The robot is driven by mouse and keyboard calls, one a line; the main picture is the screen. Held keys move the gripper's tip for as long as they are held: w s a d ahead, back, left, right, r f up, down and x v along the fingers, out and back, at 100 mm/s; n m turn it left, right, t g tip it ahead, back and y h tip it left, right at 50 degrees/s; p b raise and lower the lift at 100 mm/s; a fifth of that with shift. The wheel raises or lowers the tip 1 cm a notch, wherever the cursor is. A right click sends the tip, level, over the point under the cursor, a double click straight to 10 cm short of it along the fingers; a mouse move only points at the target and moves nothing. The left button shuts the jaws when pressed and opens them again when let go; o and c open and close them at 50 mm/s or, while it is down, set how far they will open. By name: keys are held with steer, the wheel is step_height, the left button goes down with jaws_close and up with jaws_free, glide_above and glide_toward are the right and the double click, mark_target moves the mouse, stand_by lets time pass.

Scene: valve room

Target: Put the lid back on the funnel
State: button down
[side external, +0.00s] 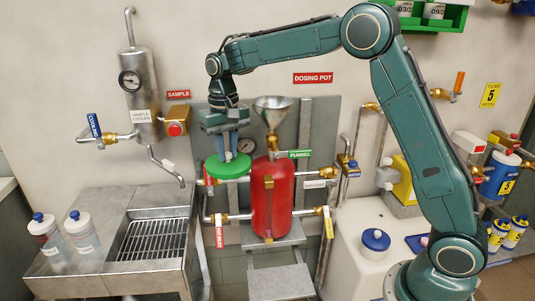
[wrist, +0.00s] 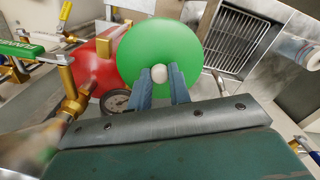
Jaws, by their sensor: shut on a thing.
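A green round lid (side external: 228,167) hangs level or nearly so from my gripper (side external: 229,152), to the left of the red dosing pot (side external: 272,195). The grey metal funnel (side external: 272,103) stands on top of the pot, and its mouth is open. The lid is lower than the funnel's mouth and apart from it. In the wrist view the blue fingers of my gripper (wrist: 162,84) are shut on the pale round knob (wrist: 159,73) at the middle of the green lid (wrist: 190,45). The funnel is not clear in the wrist view.
A pressure gauge (side external: 246,145) and brass valves sit beside the pot. The green FUNNEL tag (side external: 300,154) is on its right. The sample cooler (side external: 138,90) hangs at the left, above a steel sink (side external: 150,240) with a grate. Two bottles (side external: 80,230) stand left of the sink.

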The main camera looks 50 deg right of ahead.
steer(key=w+d+r+m, duration=0.1)
steer(key=d+r+m, duration=0.15)
steer(key=r, duration=0.45)
steer(key=d+r+m, duration=0.2)
steer(key=r+m, duration=0.2)
steer(key=r, duration=0.3)
steer(key=s+d+r+m, duration=0.1)
steer(key=d+r+m, duration=0.2)
steer(key=d, duration=0.3)
steer(key=s+d+r+m, duration=0.2)
steer(key=d+r+m, duration=0.1)
steer(key=d+m, duration=0.1)
steer(key=shift+d+r+m, duration=0.15)
steer(key=shift+d+m, duration=0.2)
steer(key=shift+d, duration=0.5)
steer(key=shift+f, duration=2)
steer(key=shift+r, duration=2)
